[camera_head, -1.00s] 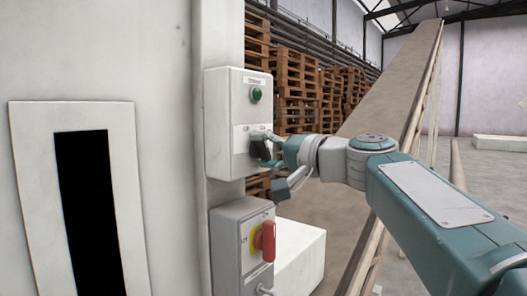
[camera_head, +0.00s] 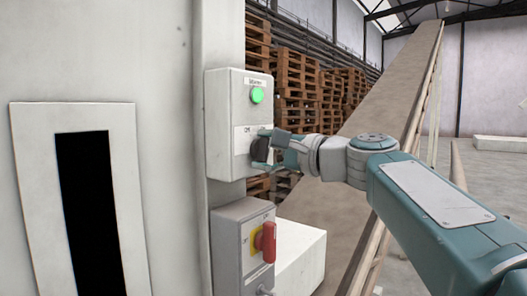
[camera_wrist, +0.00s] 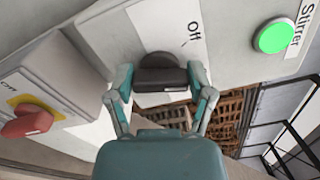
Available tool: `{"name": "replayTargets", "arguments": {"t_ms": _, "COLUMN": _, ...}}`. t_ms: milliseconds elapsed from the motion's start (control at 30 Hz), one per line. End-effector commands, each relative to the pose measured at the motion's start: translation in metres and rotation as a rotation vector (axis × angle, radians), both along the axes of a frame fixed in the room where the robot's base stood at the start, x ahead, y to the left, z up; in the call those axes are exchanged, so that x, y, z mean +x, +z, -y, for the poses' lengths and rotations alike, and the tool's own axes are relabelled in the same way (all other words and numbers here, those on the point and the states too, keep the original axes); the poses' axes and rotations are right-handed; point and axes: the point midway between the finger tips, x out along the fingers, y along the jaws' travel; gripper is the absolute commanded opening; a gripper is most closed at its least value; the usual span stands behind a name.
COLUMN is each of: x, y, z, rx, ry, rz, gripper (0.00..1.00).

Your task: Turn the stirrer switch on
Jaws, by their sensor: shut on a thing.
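The stirrer switch (camera_head: 260,149) is a black rotary knob on a white control box (camera_head: 226,124), below a green lamp (camera_head: 257,95) that is lit. My gripper (camera_head: 272,147) is at the knob in the head view. In the wrist view my gripper (camera_wrist: 161,80) has its two fingers on either side of the black knob (camera_wrist: 160,77) and is shut on it. The lamp (camera_wrist: 273,37) also glows green there, beside a "Stirrer" label (camera_wrist: 303,24). An "Off" mark (camera_wrist: 194,35) shows by the knob; my gripper hides part of the knob's surroundings.
A grey box (camera_head: 232,236) with a red handle (camera_head: 266,242) on a yellow plate sits just below the control box. A sloping conveyor (camera_head: 400,85) rises behind my arm. Stacked wooden pallets (camera_head: 300,80) stand behind.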

Motion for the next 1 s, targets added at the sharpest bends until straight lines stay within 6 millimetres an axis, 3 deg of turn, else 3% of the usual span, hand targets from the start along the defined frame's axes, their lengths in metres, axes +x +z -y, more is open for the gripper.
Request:
{"name": "replayTargets", "arguments": {"t_ms": 400, "x": 0.0027, "y": -0.0063, "z": 0.0000, "rx": 0.118, "ry": 0.001, "rz": -0.173, "gripper": 0.21}}
{"name": "replayTargets", "arguments": {"t_ms": 967, "x": 0.0028, "y": -0.0067, "z": -0.0002, "rx": 0.136, "ry": 0.002, "rz": -0.199, "gripper": 0.21}}
{"name": "replayTargets", "arguments": {"t_ms": 1000, "x": 0.0028, "y": -0.0067, "z": -0.0002, "rx": 0.136, "ry": 0.002, "rz": -0.199, "gripper": 0.77}}
